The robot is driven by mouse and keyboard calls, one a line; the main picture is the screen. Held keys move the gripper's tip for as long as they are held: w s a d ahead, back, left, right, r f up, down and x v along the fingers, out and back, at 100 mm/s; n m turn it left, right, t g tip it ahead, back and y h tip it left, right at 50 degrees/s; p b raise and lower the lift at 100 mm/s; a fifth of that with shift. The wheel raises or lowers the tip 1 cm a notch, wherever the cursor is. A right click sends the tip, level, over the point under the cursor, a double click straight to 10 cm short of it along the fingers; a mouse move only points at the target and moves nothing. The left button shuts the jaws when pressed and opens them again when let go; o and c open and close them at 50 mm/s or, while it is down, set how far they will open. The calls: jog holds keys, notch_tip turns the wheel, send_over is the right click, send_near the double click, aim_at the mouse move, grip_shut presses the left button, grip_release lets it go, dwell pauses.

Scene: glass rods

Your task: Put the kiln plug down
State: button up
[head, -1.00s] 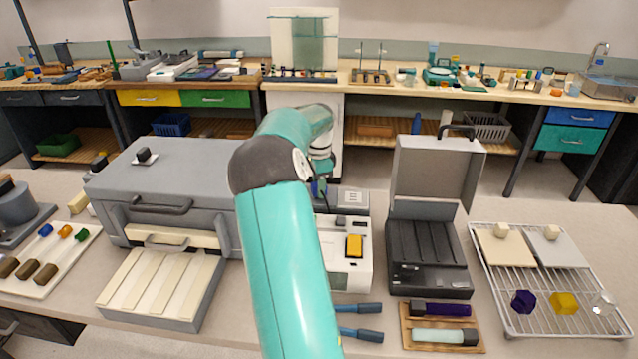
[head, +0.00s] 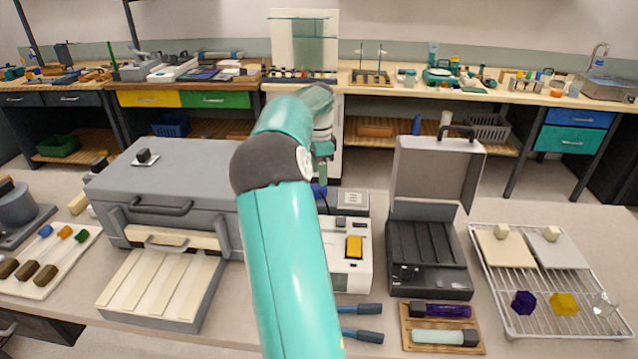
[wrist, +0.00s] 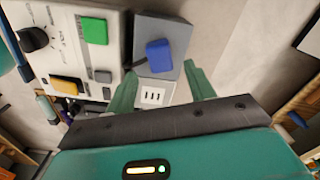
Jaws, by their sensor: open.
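The blue block that I take for the kiln plug (wrist: 160,54) rests on the grey box (wrist: 150,28), beside its white slotted socket plate (wrist: 155,93). A dark cable seems to run from it towards the white control unit. In the head view the plug (head: 319,191) shows small below my gripper, beside my arm. My gripper (wrist: 161,68) is open, with one teal finger to either side of the plug in the wrist view. Its fingertips seem clear of the plug; the exact gap cannot be told. In the head view my arm partly hides the grey box and the control unit.
The white control unit (head: 338,280) has a yellow switch (head: 354,247). The grey kiln (head: 180,185) stands left of my arm. An open black case (head: 430,275), a wooden tray (head: 407,338) and a wire rack (head: 540,326) stand right. Blue-handled tools (head: 362,336) lie in front.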

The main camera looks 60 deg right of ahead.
notch_tip(320, 180, up, 8)
jog(key=shift+f, duration=0.2)
jog(key=w+a+r+n+t, duration=0.25)
jog(key=a+n, duration=0.35)
jog(key=a, duration=0.8)
jog(key=w+a+r+n+t, duration=0.1)
jog(key=a+r+n, duration=0.4)
jog(key=a, duration=0.9)
jog(key=s+a+f+n, duration=0.2)
jog(key=s+a+n, duration=0.2)
jog(key=a, duration=0.4)
jog(key=s+a+f+n+t, duration=0.1)
jog(key=s+a+f+n, duration=0.2)
jog(key=a+n, duration=0.3)
jog(key=s+a+f+n+t, duration=0.1)
jog(key=s+a+f+n, duration=0.2)
jog(key=a, duration=0.8)
jog(key=s+n, duration=0.2)
jog(key=s, duration=0.1)
jog(key=shift+a+f, duration=0.15)
jog(key=shift+f, duration=0.05)
